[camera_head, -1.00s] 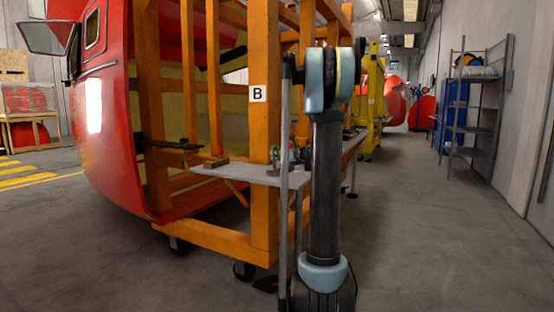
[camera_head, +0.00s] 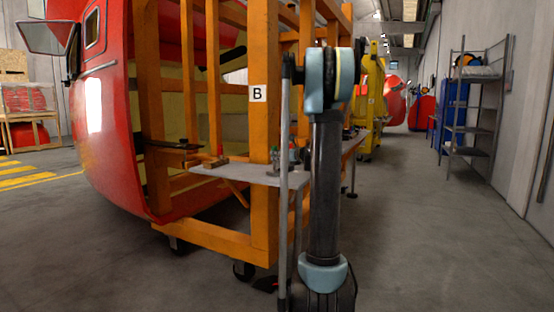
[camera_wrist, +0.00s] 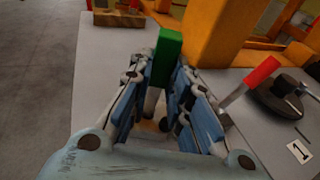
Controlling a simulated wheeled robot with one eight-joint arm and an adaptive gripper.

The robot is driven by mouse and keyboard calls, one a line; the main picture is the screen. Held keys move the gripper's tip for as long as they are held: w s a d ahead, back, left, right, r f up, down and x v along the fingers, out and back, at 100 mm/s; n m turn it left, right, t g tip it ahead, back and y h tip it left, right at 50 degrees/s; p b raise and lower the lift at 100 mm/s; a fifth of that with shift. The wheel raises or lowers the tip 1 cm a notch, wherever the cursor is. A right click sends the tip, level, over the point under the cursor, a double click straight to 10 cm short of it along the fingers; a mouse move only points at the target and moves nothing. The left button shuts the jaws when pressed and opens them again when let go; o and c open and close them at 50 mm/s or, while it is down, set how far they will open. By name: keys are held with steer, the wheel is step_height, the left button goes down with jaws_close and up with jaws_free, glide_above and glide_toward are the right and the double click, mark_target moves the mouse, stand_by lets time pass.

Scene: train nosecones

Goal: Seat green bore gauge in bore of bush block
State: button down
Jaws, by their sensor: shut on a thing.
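The green bore gauge shows its green block-shaped handle (camera_wrist: 168,48) in the wrist view, with a pale pin (camera_wrist: 151,102) below it. My gripper (camera_wrist: 163,80) is shut on the gauge, with its blue-grey fingers on either side of it, above the grey table. A small light-brown patch shows low between the fingers; I cannot tell if it belongs to the bush block. The bush block and its bore are not clearly seen, and my fingers hide the area under the gauge. In the head view, my arm hides much of the gripper.
The grey table (camera_head: 235,172) stands against the orange frame (camera_head: 263,210). An orange post (camera_wrist: 215,35) rises close to my gripper. A red-handled piece (camera_wrist: 262,70) and a dark round part (camera_wrist: 283,95) lie right, near a "1" label (camera_wrist: 299,152). A wooden block (camera_wrist: 118,19) sits at the far edge.

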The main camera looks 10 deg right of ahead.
steer(key=shift+f, duration=1.1)
steer(key=shift+r, duration=0.2)
steer(key=shift+r, duration=0.75)
steer(key=shift+f, duration=0.95)
stand_by(1.4)
steer(key=c, duration=1.4)
jaws_free()
steer(key=v, duration=1.1)
steer(key=shift+s+d+r, duration=0.1)
steer(key=shift+s+d, duration=0.1)
steer(key=shift+s, duration=0.15)
